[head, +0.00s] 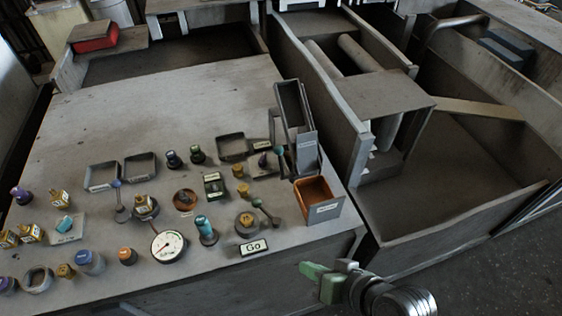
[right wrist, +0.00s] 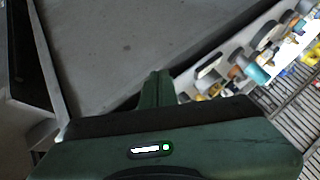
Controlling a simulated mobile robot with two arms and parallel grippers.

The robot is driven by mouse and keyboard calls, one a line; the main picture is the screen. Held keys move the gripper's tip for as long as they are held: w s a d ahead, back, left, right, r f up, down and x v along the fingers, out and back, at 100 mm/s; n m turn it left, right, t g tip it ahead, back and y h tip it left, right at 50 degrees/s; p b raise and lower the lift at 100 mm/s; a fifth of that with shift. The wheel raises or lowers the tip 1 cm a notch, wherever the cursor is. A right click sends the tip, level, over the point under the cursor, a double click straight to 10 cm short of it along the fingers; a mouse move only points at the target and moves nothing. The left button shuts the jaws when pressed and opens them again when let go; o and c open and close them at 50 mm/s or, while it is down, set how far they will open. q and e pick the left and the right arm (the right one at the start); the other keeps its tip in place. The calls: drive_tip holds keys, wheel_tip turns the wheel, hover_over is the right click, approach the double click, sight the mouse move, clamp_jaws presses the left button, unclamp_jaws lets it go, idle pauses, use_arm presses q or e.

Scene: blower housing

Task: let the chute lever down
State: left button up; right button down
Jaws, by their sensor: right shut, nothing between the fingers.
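A grey chute (head: 293,106) stands tilted at the right end of the panel, above an orange-lined bin (head: 318,200). A short lever with a pale blue knob (head: 281,150) stands upright at the chute's left side; I take it for the chute lever. The lever cannot be made out in that view. My left gripper is out of view.
A "Go" plate (head: 254,248), a dial gauge (head: 168,246) and another lever (head: 266,211) sit near the panel's front. Several small bottles, knobs and trays crowd the panel. A large open trough (head: 440,190) lies to the right. The panel's back is bare.

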sight(279, 155)
drive_tip(key=w+a+r+m+t+y, duration=0.25)
drive_tip(key=a+r+y, duration=0.25)
drive_tip(key=a+r, duration=0.45)
drive_tip(key=w+d+r+m+t, duration=0.2)
drive_tip(key=w+r+m+t, duration=0.1)
drive_tip(key=r+m+t, duration=0.8)
wheel_tip(279, 155, down, 9)
drive_tip(key=w+d+m+g+h, duration=0.15)
drive_tip(key=m+h, duration=0.35)
drive_tip(key=m, duration=0.6)
drive_tip(key=w+d+m+g+h, duration=0.1)
drive_tip(key=m+g+h, duration=0.25)
drive_tip(key=m, duration=0.75)
drive_tip(key=shift+n+t+h, duration=0.25)
drive_tip(key=shift+h, duration=0.1)
drive_tip(key=p+x, duration=0.1)
drive_tip(key=x, duration=0.3)
drive_tip(key=p+x, duration=0.2)
drive_tip(key=x, duration=0.2)
drive_tip(key=r+p+x, duration=0.1)
drive_tip(key=x, duration=0.4)
drive_tip(key=shift+w+d, duration=0.1)
drive_tip(key=shift+w, duration=0.1)
drive_tip(key=shift+p, duration=0.35)
